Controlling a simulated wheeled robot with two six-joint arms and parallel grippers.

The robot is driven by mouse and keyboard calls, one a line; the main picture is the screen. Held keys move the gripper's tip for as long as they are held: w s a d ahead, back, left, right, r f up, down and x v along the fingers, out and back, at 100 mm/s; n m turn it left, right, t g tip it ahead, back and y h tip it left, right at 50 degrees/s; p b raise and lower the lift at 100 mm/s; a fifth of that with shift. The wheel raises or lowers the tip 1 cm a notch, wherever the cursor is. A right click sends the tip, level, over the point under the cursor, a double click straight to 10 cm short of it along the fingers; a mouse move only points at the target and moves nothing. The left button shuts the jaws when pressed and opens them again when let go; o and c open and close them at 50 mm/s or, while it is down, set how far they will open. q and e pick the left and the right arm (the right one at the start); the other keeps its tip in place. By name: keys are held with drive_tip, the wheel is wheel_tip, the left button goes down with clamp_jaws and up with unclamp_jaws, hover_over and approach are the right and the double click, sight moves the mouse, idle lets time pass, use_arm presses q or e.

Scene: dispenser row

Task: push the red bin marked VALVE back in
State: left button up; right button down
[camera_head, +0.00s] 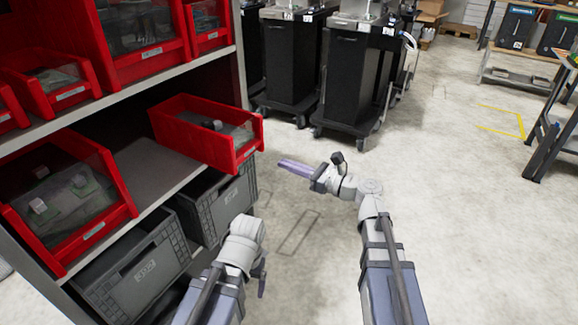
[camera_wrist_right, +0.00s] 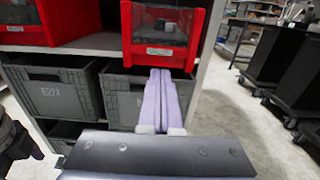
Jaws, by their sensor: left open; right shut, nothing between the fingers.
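A red bin (camera_head: 245,143) in the head view juts out from the middle shelf, past the shelf's front edge. Its front carries a small white label, too small to read. In the right wrist view the red bin (camera_wrist_right: 160,54) is ahead, with grey contents inside. My right gripper (camera_head: 284,165) is shut and empty, its pale purple fingers pointing toward the bin's front, just right of it. In the wrist view my right gripper (camera_wrist_right: 161,72) appears just below the bin's label; I cannot tell whether they touch. My left gripper (camera_head: 262,282) is open, low near the shelf.
Another red bin (camera_head: 95,228) sits at the left on the same shelf (camera_head: 150,165). More red bins (camera_head: 62,92) stand above. Grey crates (camera_head: 215,203) are underneath. Black wheeled carts (camera_head: 350,80) stand behind.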

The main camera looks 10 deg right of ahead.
sight(249, 152)
drive_tip(key=x, duration=0.9)
drive_tip(key=shift+a, duration=0.1)
drive_tip(key=shift+x, duration=6.25)
drive_tip(key=shift+v, duration=4.55)
